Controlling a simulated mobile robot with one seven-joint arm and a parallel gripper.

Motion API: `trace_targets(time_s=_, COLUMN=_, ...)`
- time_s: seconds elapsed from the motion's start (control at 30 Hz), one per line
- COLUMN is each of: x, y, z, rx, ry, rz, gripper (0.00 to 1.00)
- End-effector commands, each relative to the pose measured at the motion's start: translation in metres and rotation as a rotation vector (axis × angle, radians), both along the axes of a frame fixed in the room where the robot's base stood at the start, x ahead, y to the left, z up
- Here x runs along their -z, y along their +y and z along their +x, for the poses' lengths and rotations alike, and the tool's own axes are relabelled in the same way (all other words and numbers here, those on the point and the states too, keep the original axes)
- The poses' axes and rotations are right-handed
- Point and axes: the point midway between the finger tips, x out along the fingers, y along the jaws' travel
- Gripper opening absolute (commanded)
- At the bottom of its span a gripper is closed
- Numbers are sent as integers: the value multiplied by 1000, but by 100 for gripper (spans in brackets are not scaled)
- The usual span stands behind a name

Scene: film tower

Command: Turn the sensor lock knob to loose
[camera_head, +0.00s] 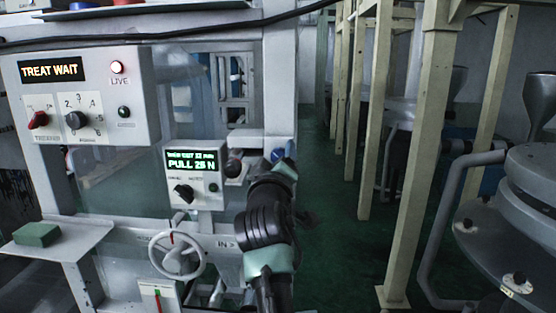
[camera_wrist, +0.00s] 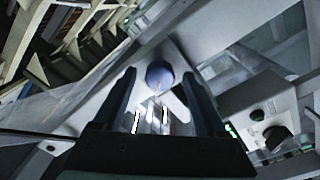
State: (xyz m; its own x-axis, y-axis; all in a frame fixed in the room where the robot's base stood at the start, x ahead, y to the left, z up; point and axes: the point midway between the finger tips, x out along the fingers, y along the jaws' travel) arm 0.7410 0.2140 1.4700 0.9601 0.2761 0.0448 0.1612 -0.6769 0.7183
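A round blue knob (camera_wrist: 159,77), which I take to be the sensor lock knob, sits on a pale bracket in the wrist view. In the head view, a small blue round part (camera_head: 278,156) shows at the machine's right edge, just beyond my arm; it looks like the same knob. My gripper (camera_wrist: 159,73) is open, with one dark finger on each side of the knob in the picture. I cannot tell whether the fingertips reach around it or stop short, and no contact is visible. In the head view my arm hides the fingers.
A small panel (camera_head: 194,178) reading "PULL 25 N" has a black selector knob (camera_head: 183,192). Pale posts (camera_head: 420,150) stand to the right, with open green floor (camera_head: 335,230) between.

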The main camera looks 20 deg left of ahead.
Motion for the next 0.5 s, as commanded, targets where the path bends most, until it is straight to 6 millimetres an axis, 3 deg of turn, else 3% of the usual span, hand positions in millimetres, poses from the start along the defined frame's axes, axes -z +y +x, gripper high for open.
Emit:
trace_targets(time_s=0.27, x=1, y=-1, z=-5, rx=-1, ry=-1, rz=2, gripper=74)
trace_targets(time_s=0.5, x=5, y=-9, z=-32, rx=-1, ry=-1, rz=2, gripper=74)
